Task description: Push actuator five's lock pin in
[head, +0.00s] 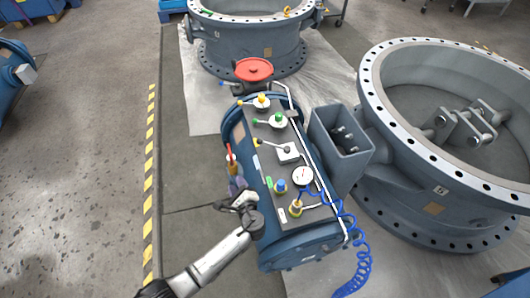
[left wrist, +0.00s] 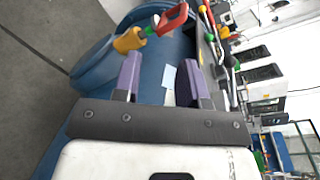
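A lock pin with a red handle (head: 229,152) and an orange-yellow body (head: 232,167) sticks out of the left side of a blue actuator (head: 310,246). In the left wrist view, the red handle (left wrist: 173,19) and yellow body (left wrist: 130,40) lie beyond my fingertips, with a green band between them. My left gripper (head: 238,186) is beside the actuator's left side, just in front of the pin. In the left wrist view, its purple fingers (left wrist: 160,72) are apart, with only blue casing and a white label seen between them. I cannot read the actuator's number. My right gripper is out of view.
The actuator's top panel (head: 267,162) carries several levers, knobs and a gauge (head: 303,176). A grey open box (head: 341,145) and a large valve body (head: 440,185) stand at right. A blue coiled hose (head: 362,258) hangs at the near end.

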